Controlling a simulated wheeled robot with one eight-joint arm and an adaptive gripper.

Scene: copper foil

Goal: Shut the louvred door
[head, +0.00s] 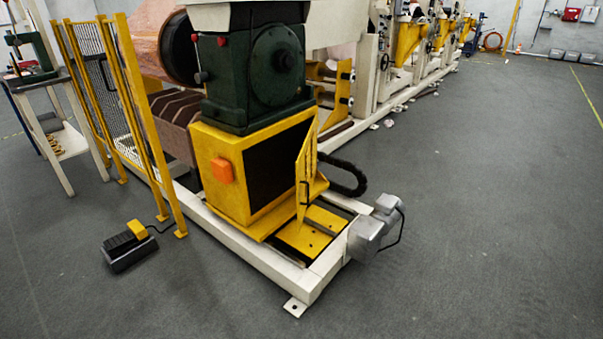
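The louvred door (308,162) is a yellow panel on the right side of the yellow cabinet (216,185), below the dark green machine head. It stands swung out from the cabinet, open, and is seen nearly edge-on. A thin dark handle (306,194) shows on its near face. The cabinet's dark opening (272,168) is uncovered to the left of the door. Slats cannot be made out at this angle. My gripper is not in view.
A pale base frame (262,262) surrounds the cabinet at floor level, with a grey motor (373,233) at its right corner. A black hose (350,178) loops behind the door. A foot pedal (130,247) and yellow guard posts stand left. Open floor lies right and in front.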

